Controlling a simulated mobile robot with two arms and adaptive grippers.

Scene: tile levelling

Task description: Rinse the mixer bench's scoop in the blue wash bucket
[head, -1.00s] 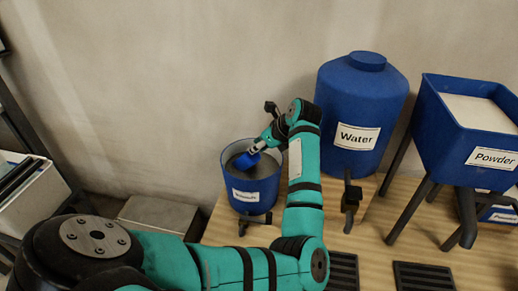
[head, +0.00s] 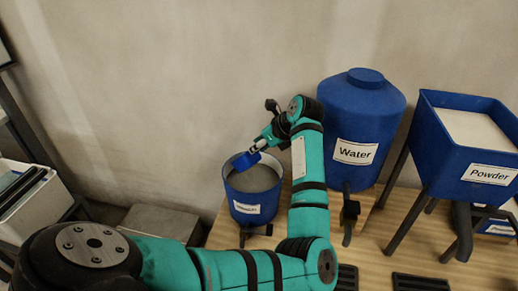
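The blue scoop (head: 246,161) is in my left gripper (head: 259,145), at the far back of the picture. The gripper is shut on the scoop and holds it over the back part of a blue bucket's mouth. The scoop overlaps the bucket's far rim in the picture, and I cannot tell whether they touch. The blue bucket (head: 251,212) has a white label too small to read and grey contents inside. It stands upright at the bench's left end. My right gripper is out of view.
A large blue Water tank (head: 362,115) stands right of my forearm, with a dark tap below. A blue Powder hopper (head: 465,145) on dark legs stands further right. The wooden bench (head: 385,225) is bare between them. A grey box (head: 160,222) sits left of the bucket.

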